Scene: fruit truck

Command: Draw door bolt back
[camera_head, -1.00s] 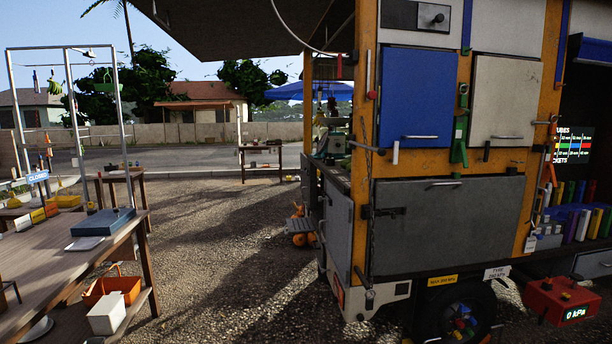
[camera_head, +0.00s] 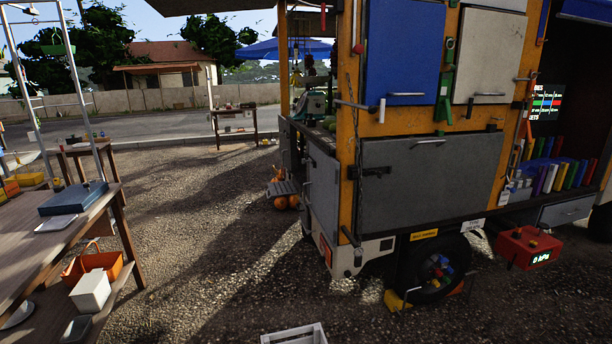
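The truck's large grey side door (camera_head: 440,180) is closed, with a thin handle (camera_head: 428,142) along its top edge. A dark bolt-like latch (camera_head: 368,172) sits at its left edge, by the orange corner post (camera_head: 346,140). A thin rod with a white upright grip (camera_head: 381,110) runs across the post above this door. A chain (camera_head: 352,115) hangs down the post. I cannot tell which of these fittings is the door bolt. A blue door (camera_head: 404,50) above is closed. Neither of my grippers is in view.
A wooden table with a blue box (camera_head: 74,199) stands at the left, with an orange basket (camera_head: 92,264) on its lower shelf. A white crate (camera_head: 294,335) lies at the bottom. A red box (camera_head: 530,247) sits low at the right. Gravel between table and truck is open.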

